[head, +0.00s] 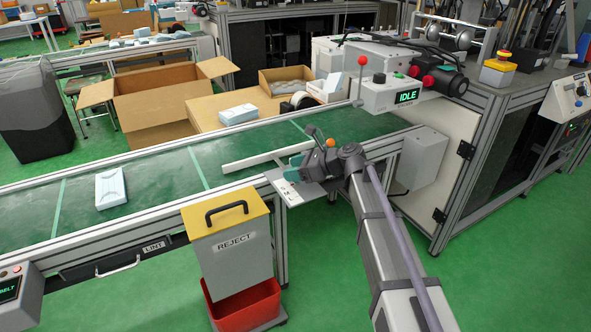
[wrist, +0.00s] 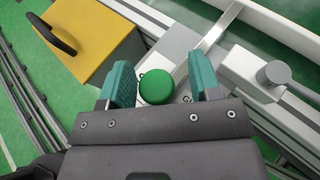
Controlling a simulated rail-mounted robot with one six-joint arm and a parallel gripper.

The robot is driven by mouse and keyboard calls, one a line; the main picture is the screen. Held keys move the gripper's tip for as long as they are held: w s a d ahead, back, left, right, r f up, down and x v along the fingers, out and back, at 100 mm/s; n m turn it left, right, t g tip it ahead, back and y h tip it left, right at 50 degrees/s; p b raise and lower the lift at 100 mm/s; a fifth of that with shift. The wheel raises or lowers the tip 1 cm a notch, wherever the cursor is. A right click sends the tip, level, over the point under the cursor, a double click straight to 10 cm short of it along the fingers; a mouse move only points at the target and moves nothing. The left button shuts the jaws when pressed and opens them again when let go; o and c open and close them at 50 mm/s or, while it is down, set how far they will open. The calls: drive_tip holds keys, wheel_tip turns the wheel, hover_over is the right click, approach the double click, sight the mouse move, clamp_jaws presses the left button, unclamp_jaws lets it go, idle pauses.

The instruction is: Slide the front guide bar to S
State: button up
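The front guide bar is the pale bar (head: 262,157) lying across the green belt in the head view. In the wrist view a pale metal bar (wrist: 217,32) runs from near the green knob to the upper right. A round green knob (wrist: 156,87) sits between my gripper's (wrist: 160,82) teal fingers, closer to the left finger, with a gap on the right. My gripper (head: 294,168) is open over the white scale plate (head: 289,192) at the belt's front edge. The plate's markings are mostly hidden, and S cannot be read.
A yellow-topped reject bin (head: 226,222) stands in front of the conveyor, left of my gripper. A pale blue pack (head: 111,188) lies on the belt (head: 150,182). A grey knob on a block (wrist: 274,74) is right of my fingers. A machine marked IDLE (head: 392,95) stands behind.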

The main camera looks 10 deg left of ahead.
drive_tip(key=p+v, duration=0.4)
drive_tip(key=v, duration=0.6)
drive_tip(key=shift+d, duration=0.35)
drive_tip(key=shift+s+r, duration=0.15)
